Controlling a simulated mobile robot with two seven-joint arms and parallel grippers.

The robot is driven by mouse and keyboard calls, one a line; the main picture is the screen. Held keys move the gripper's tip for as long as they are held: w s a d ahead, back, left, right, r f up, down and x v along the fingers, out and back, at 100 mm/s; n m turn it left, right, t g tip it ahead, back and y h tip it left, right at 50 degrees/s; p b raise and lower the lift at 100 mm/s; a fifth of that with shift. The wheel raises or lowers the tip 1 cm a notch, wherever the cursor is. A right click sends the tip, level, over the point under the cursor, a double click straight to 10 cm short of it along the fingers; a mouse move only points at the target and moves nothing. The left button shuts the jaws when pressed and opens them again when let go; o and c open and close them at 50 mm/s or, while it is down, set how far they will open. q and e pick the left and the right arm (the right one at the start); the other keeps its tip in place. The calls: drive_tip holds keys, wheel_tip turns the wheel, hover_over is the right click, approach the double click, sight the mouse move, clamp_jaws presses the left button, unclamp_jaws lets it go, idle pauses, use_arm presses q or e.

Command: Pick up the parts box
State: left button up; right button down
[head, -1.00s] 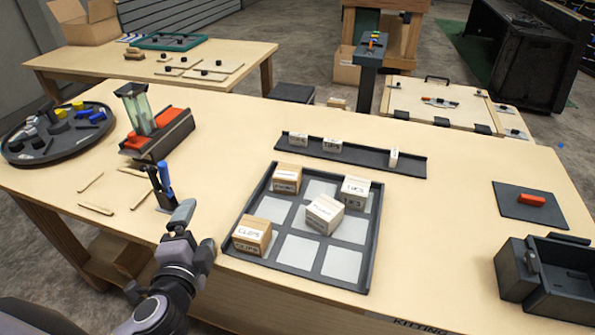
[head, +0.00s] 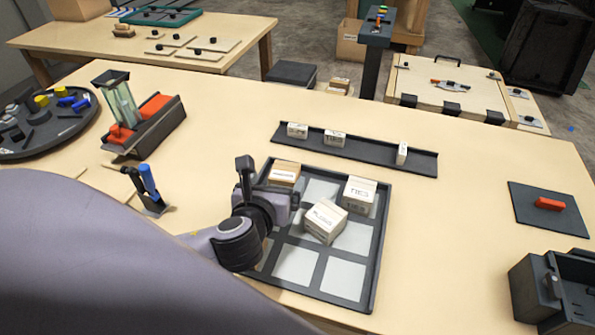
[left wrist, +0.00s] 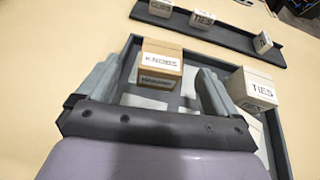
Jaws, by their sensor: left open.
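Several labelled parts boxes stand in a dark tray (head: 372,262) with pale square pads. The tan KNOBS box (head: 285,174) is at its far left. The TIES box (head: 360,193) is at its far right, and the PLUGS box (head: 325,220) sits skewed near the middle. My left gripper (head: 266,184) is open over the tray's left side, close to the KNOBS box. In the left wrist view the KNOBS box (left wrist: 161,66) appears between the open fingers, with no clear contact. The TIES box (left wrist: 252,89) is right of them. My arm hides the tray's near-left part. My right gripper is out of view.
A dark rack (head: 355,153) with small labelled blocks lies behind the tray. A pen holder (head: 150,198) and a red-topped dispenser (head: 150,120) stand left. A dark bin (head: 560,290) and a pad with a red piece (head: 549,204) are right. Bare tabletop (head: 450,240) lies between.

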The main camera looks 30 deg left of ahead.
sight(284, 171)
use_arm(q)
drive_tip(key=shift+w+f, duration=0.3)
drive_tip(key=shift+w, duration=0.05)
drive_tip(key=shift+x, duration=3.1)
drive_tip(key=shift+c, duration=0.3)
drive_tip(key=shift+d, duration=0.1)
drive_tip(key=c, duration=1)
drive_tip(key=shift+c, duration=0.2)
drive_tip(key=shift+r, duration=0.15)
